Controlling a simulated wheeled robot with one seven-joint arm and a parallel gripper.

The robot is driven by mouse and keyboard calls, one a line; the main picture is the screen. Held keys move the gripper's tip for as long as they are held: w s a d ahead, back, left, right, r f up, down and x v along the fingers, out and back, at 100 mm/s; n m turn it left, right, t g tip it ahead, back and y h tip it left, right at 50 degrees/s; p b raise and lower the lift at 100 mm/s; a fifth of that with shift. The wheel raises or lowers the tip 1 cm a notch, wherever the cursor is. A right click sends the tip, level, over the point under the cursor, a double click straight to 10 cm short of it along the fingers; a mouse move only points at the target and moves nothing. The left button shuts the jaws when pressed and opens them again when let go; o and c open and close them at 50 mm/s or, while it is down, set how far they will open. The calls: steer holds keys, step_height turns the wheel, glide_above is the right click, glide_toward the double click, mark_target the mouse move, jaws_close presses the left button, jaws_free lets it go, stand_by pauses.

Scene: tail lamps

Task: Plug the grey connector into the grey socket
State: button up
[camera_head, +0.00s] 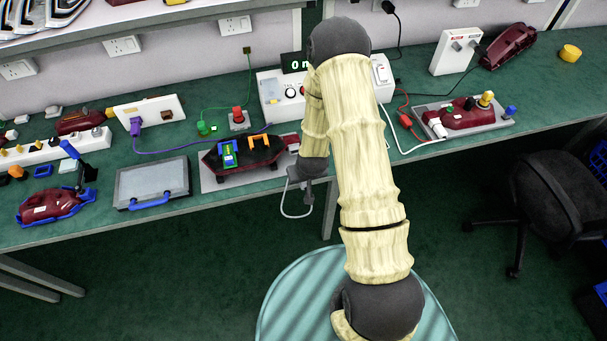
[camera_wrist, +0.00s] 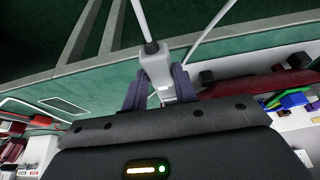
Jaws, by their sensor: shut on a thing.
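In the wrist view my gripper (camera_wrist: 156,88) is shut on a grey connector (camera_wrist: 154,62), with one dark finger on each side of it. A pale cable runs up from the connector. In the head view my gripper's end hangs in front of the table's front edge, right of a dark red lamp (camera_head: 235,156) on a grey plate. A white cable loop (camera_head: 294,215) hangs beneath it. The lamp carries blue, green, yellow and orange pieces, and also shows in the wrist view (camera_wrist: 245,86). I cannot make out the grey socket for certain; my arm covers part of the bench.
A white power box (camera_head: 272,98) with a display stands behind the lamp. A grey case (camera_head: 152,182) lies to its left. Another lamp (camera_head: 466,113) with cables sits to the right. A black chair (camera_head: 548,195) stands at the right on open floor.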

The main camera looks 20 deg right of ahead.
steer(key=shift+w, duration=0.15)
steer(key=shift+d, duration=0.15)
steer(key=shift+w+a, duration=0.2)
steer(key=shift+a, duration=0.05)
steer(key=shift+w+d+b, duration=0.15)
steer(key=shift+w+b, duration=0.15)
steer(key=shift+w, duration=2.15)
steer(key=shift+w, duration=0.15)
steer(key=shift+s+d, duration=0.15)
steer(key=shift+s, duration=0.05)
steer(key=shift+w, duration=0.2)
